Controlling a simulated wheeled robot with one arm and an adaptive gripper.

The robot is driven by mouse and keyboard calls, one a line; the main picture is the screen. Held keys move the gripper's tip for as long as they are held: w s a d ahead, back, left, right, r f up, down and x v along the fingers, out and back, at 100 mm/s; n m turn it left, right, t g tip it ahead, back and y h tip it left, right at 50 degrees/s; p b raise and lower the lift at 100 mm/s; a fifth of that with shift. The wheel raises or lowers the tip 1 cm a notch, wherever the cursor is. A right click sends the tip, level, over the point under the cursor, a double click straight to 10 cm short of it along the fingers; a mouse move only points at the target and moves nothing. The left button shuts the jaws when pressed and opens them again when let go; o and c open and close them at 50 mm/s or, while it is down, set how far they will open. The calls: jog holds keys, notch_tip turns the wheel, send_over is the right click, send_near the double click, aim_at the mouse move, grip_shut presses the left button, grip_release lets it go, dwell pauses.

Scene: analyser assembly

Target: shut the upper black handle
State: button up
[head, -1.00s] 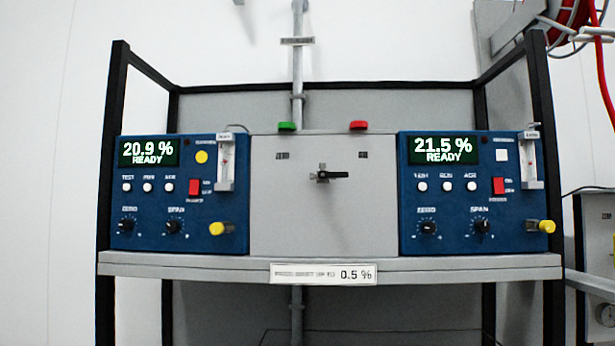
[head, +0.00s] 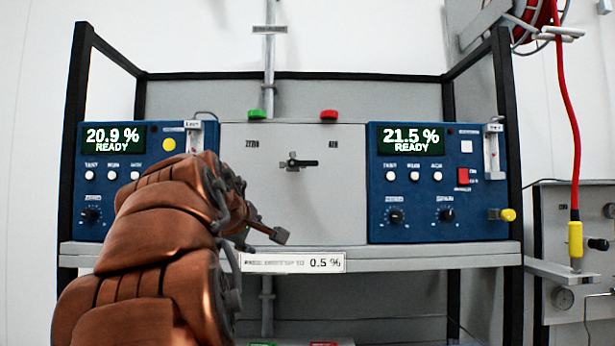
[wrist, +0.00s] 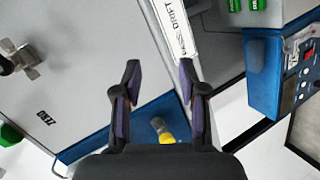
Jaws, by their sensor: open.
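The upper black handle (head: 303,162) is a small lever on a metal stem, in the middle of the grey panel (head: 340,205) between two blue analysers. It lies about level, pointing right. Part of its metal fitting shows at the left edge of the wrist view (wrist: 20,62). My gripper (wrist: 159,70) is open and empty, its two dark fingers apart. In the head view my gripper (head: 268,228) is low and left of the handle, near the shelf edge, partly hidden behind my copper-coloured arm. It is apart from the handle.
The left analyser (head: 95,165) is partly hidden by my arm; the right analyser (head: 400,180) is clear. Green (head: 255,114) and red (head: 329,114) knobs top the panel. The shelf (head: 420,255) carries a drift label (head: 293,262). A red cable (head: 570,130) hangs at right.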

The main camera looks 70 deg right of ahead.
aim_at(309, 163)
jog(key=s+d+r+g+h, duration=0.1)
jog(key=s+d+r+h, duration=0.25)
jog(key=r, duration=0.45)
jog(key=s+d+r+g+h, duration=0.2)
jog(key=s+r, duration=0.2)
jog(key=r, duration=0.4)
jog(key=shift+n+y, duration=0.25)
jog(key=shift+n, duration=0.25)
jog(key=shift+d+f+p, duration=0.1)
jog(key=shift+d+p, duration=0.95)
jog(key=shift+d, duration=2.8)
grip_shut()
